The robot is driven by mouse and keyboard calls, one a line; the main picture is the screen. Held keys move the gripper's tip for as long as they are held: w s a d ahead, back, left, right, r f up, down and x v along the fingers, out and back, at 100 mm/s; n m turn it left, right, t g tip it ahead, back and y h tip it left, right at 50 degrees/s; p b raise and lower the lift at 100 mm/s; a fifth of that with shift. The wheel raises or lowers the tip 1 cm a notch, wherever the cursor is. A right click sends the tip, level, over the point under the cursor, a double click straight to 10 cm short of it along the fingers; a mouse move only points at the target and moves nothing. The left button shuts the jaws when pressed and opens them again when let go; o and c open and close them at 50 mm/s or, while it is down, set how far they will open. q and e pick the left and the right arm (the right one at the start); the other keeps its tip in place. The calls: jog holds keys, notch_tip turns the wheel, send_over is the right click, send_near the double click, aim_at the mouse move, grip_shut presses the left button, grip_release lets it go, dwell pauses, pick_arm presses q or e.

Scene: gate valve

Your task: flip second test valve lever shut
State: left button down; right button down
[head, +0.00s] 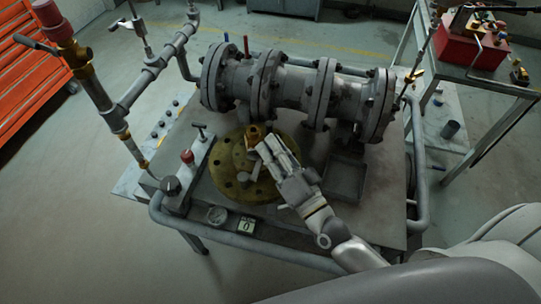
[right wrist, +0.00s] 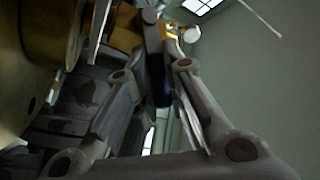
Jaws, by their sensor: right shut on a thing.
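A brass flange disc (head: 231,180) lies on the bench, with a small brass valve fitting (head: 253,133) near its far edge. My right gripper (head: 264,149) reaches over the disc and is shut at this fitting. In the right wrist view, a dark blue lever (right wrist: 157,75) stands between the fingers (right wrist: 155,100), with brass parts behind it. In the head view the gripper hides the lever, so its exact angle cannot be told. My left gripper is not in view.
A large grey flanged pipe valve (head: 290,88) lies behind the gripper. A gauge (head: 216,214) and a small display (head: 246,226) sit at the bench's front. A shallow tray (head: 345,178) is to the right. Pipework with a red-topped post (head: 62,30) stands left.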

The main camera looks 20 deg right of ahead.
jog(key=shift+d+f+m+t+b, duration=0.1)
jog(key=shift+f+m+t+b, duration=0.45)
jog(key=shift+b, duration=0.55)
jog(key=shift+s+m+t+b, duration=0.1)
jog(key=shift+m+t+b, duration=0.15)
jog(key=shift+m+b, duration=0.3)
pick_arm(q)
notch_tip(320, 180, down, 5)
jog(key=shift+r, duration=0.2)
pick_arm(e)
jog(key=shift+r, duration=0.1)
jog(key=c, duration=1.5)
grip_release()
jog(key=shift+o, duration=0.2)
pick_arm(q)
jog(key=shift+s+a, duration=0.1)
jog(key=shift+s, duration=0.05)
pick_arm(e)
jog(key=shift+s+d+f, duration=0.1)
jog(key=shift+s+f, duration=0.1)
jog(key=shift+s, duration=0.1)
jog(key=v, duration=1.1)
jog(key=shift+s, duration=0.2)
